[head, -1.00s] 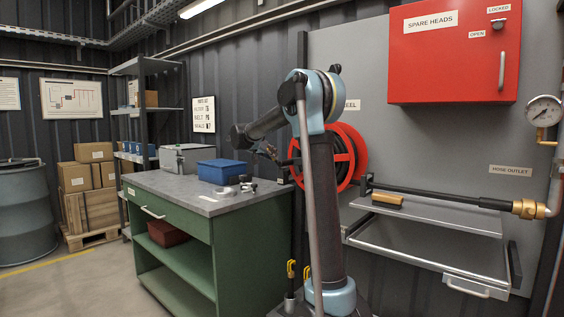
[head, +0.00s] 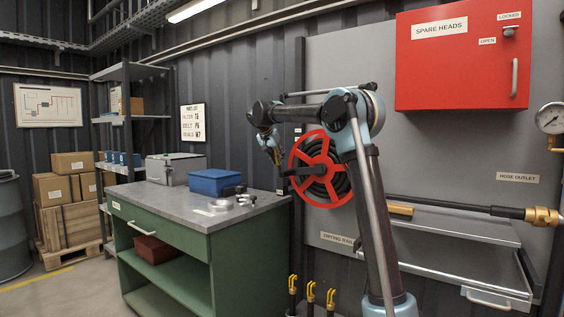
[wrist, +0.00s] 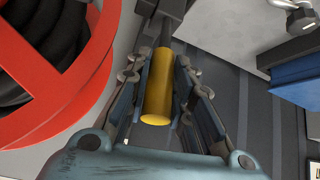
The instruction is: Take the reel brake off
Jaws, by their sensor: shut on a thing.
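The hose reel (head: 318,140) is a red spoked wheel with black hose, on the grey wall panel; its red rim also shows at the left of the wrist view (wrist: 88,85). In the wrist view a yellow cylindrical grip (wrist: 157,98), seemingly the brake lever's handle, joins a dark bar (wrist: 170,18) at its far end. My gripper (wrist: 160,76) is shut on this grip, one finger on each side. In the head view my gripper (head: 273,157) is just left of the reel, and the yellow grip cannot be made out there. A dark bar (head: 298,171) crosses the reel's lower left.
A green workbench (head: 165,200) with a blue bin (head: 212,183) stands left of the reel. A red spare heads cabinet (head: 460,75) hangs at upper right. A grey shelf and drying rail (head: 450,225) project below the hose outlet. Yellow-topped fittings (head: 311,290) stand low in front.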

